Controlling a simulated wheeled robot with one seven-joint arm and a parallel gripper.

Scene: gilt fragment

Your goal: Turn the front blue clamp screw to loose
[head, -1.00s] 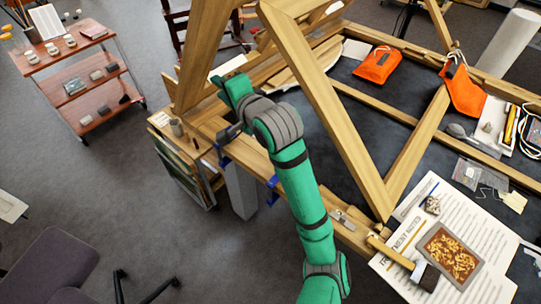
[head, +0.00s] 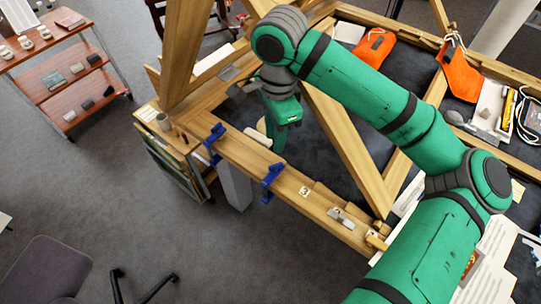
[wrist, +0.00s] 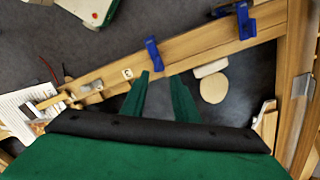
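Two blue clamps sit on the front wooden rail (head: 240,157). The nearer one (head: 270,183) is beside a small number label; it also shows in the wrist view (wrist: 152,52). The farther one (head: 213,143) is toward the rail's left end, and shows at upper right in the wrist view (wrist: 243,20). The clamps' screws are too small to make out clearly. My gripper (wrist: 160,88) is open and empty, its two green fingers apart. In the head view my gripper (head: 279,140) points down behind the rail, apart from both clamps.
A sloping timber (head: 345,150) of the wooden frame stands close to the right of my gripper. A metal latch (head: 348,216) sits on the rail to the right. Orange pouches (head: 374,46) lie farther back.

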